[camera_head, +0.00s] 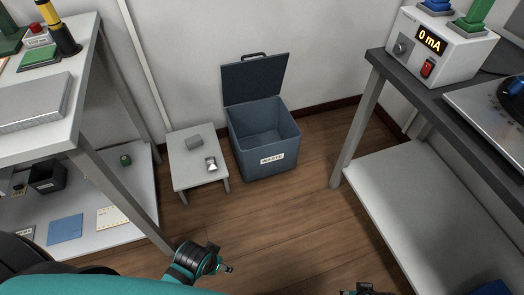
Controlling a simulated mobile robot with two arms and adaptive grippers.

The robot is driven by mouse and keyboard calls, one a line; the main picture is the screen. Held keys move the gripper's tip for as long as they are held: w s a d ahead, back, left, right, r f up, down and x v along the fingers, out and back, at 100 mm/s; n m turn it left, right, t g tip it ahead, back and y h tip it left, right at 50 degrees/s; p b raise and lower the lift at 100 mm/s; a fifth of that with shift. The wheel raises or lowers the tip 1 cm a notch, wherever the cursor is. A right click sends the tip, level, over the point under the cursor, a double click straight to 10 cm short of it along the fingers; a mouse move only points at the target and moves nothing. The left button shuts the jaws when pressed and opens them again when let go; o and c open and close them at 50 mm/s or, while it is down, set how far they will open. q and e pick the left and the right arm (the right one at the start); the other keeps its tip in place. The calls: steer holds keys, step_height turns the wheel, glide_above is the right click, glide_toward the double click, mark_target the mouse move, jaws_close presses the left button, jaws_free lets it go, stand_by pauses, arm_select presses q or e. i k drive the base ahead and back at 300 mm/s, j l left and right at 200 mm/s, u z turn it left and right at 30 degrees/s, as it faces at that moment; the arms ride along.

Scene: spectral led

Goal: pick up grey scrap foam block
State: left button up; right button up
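A grey foam block (194,142) lies on a small white stool (186,178) on the floor, toward the back of the stool top. My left gripper (222,268) is low in the view, in front of the stool and well apart from the block. It is small and dark, and its fingers are too unclear to tell open from shut. My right gripper (366,290) only just shows at the bottom edge, mostly cut off, far from the block.
An open-lidded bin labelled WASTE (262,160) stands right of the stool. A shelved table (45,140) is on the left, a bench with a 0 mA meter (437,45) on the right. Floor between is clear.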

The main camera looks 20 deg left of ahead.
mark_target(194, 142)
steer(key=u, duration=1.15)
steer(key=i+l, duration=0.1)
